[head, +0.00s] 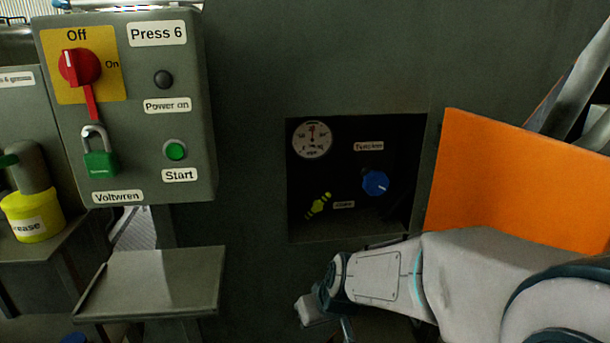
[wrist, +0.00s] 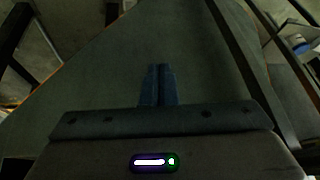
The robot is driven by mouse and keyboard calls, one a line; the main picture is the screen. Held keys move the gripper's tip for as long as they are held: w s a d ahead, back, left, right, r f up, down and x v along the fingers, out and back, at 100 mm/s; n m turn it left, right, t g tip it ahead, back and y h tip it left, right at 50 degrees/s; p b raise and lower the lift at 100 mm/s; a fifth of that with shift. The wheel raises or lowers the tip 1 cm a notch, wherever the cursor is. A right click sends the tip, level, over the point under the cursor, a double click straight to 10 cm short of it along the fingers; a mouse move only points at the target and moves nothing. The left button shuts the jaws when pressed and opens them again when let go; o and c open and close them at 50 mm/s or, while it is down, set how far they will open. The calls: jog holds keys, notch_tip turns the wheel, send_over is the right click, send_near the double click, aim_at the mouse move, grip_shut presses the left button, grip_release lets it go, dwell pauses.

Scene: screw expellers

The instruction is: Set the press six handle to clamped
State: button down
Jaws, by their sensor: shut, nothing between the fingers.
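The grey control box (head: 205,100) at the upper left is labelled Press 6. To its right a dark recess (head: 345,165) holds a small yellow-green handle (head: 319,205), tilted, low on the left. A small label, too blurred to read surely, sits beside the handle. A blue knob (head: 375,183) and a round gauge (head: 312,138) share the recess. My gripper shows in the wrist view (wrist: 158,68) with its two blue fingers together and empty, over a grey-green surface. In the head view my arm's end is below the recess, apart from the handle; the fingertips are not clear there.
An orange panel (head: 520,180) stands right of the recess, behind my arm. A grey tray (head: 150,283) juts out at lower left. The box carries a red switch (head: 80,67) pointing to Off, with a green padlock (head: 100,163) below it. A yellow grease container (head: 33,215) stands far left.

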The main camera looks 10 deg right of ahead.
jog(key=w+a+r+n+t+h+p, duration=0.1)
jog(key=w+r+t+h+p, duration=0.15)
jog(key=w+r+p, duration=0.6)
jog(key=n+t+h+p, duration=0.2)
jog(key=t+h+p, duration=0.3)
jog(key=t, duration=0.1)
send_near(317, 204)
notch_tip(317, 204, up, 4)
jog(key=s, duration=0.2)
jog(key=shift+a+g+h, duration=0.15)
jog(key=shift+g+h, duration=0.1)
jog(key=b+x, duration=0.2)
jog(key=x, duration=0.8)
